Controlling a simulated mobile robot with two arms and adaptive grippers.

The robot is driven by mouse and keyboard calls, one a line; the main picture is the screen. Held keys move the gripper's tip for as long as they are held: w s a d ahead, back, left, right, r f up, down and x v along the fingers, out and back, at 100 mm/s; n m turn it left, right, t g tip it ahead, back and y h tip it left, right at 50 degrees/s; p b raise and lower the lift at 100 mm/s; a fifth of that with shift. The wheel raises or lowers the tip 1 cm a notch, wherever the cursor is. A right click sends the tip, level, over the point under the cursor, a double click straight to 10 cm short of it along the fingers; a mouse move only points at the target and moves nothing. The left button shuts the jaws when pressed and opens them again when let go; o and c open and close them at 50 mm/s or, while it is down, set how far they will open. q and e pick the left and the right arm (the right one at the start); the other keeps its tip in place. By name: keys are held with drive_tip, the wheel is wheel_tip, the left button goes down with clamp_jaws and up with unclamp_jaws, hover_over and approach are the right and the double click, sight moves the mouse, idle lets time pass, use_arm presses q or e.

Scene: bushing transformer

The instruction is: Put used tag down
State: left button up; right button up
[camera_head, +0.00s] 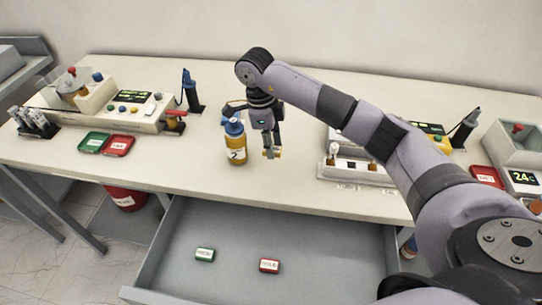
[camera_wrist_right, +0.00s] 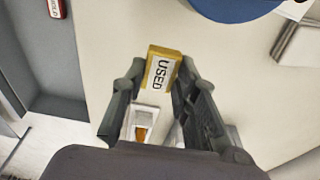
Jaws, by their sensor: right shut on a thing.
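The used tag is a small yellow block with a white face reading "USED". It shows between the fingertips in the right wrist view (camera_wrist_right: 161,72) and as a small yellow piece in the head view (camera_head: 271,154). My right gripper (camera_head: 268,148) points down over the middle of the table (camera_head: 205,187) and is shut on the tag. It also shows in the right wrist view (camera_wrist_right: 163,85). I cannot tell whether the tag touches the tabletop. A yellow bottle (camera_head: 236,151) with a blue top stands just left of the gripper. My left gripper is not in view.
An open drawer (camera_head: 225,220) under the table's front edge holds a green tag (camera_head: 205,255) and a red tag (camera_head: 269,266). The table in front of the gripper is clear.

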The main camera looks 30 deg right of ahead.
sight(271, 165)
drive_tip(key=shift+a+f, duration=0.1)
drive_tip(key=shift+f, duration=0.45)
wheel_tip(271, 165, down, 4)
drive_tip(key=shift+p, duration=0.5)
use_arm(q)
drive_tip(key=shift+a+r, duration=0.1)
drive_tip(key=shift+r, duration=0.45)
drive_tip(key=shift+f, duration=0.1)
use_arm(e)
drive_tip(key=o, duration=0.4)
drive_tip(key=shift+f, duration=0.15)
drive_tip(key=shift+c, duration=0.2)
drive_tip(key=o, duration=0.5)
